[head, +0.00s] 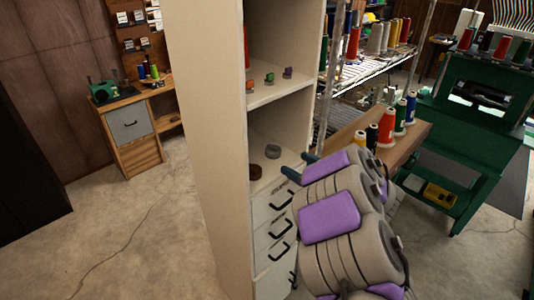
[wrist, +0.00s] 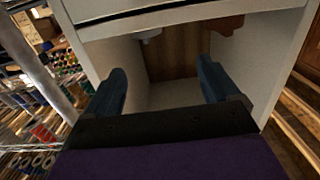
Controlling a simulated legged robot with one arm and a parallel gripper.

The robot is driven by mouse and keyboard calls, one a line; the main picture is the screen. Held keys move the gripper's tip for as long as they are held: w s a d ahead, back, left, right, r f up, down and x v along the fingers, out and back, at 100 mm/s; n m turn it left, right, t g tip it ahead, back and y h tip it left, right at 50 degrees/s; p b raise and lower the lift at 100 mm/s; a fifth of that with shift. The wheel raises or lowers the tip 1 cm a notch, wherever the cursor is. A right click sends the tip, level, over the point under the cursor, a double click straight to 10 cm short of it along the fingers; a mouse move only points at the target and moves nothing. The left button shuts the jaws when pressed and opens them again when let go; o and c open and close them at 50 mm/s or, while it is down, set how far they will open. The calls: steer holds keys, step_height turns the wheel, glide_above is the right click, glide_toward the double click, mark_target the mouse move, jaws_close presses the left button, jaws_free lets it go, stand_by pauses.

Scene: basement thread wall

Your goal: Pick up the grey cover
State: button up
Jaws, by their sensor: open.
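The grey cover (head: 272,151) is a small round piece lying on the cabinet's lower shelf (head: 288,153). A pale grey piece also shows in the wrist view (wrist: 151,37) at the upper left of the compartment; it is likely the same cover. A brown round cover (head: 254,171) lies closer to the shelf's front left, and a brown piece shows in the wrist view (wrist: 226,24). My gripper (head: 294,164) is at the compartment's front right, apart from the covers. Its two blue fingers (wrist: 160,66) are spread with nothing between them.
The cream cabinet (head: 203,150) has a tall left wall and drawers with black handles (head: 280,228) below the shelf. Small coloured items (head: 269,78) sit on the shelf above. The floor at left is clear.

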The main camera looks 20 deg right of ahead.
mark_target(279, 150)
steer(key=w, duration=0.4)
steer(key=w+d+f+b, duration=0.1)
steer(key=w, duration=0.1)
steer(key=shift+w, duration=0.15)
steer(key=shift+w+a+r, duration=0.1)
steer(key=shift+w+a, duration=0.05)
steer(key=shift+a, duration=0.15)
steer(key=shift+w+a+b, duration=0.45)
steer(key=shift+w+a, duration=0.6)
steer(key=shift+a, duration=0.2)
steer(key=w, duration=0.3)
steer(key=shift+f+b, duration=0.3)
steer(key=shift+b, duration=0.1)
steer(key=shift+d, duration=0.55)
steer(key=shift+a+r, duration=0.15)
steer(key=shift+a, duration=0.6)
steer(key=c, duration=0.7)
steer(key=shift+d, duration=0.15)
steer(key=c, duration=0.3)
steer(key=shift+d, duration=0.3)
steer(key=shift+c, duration=0.5)
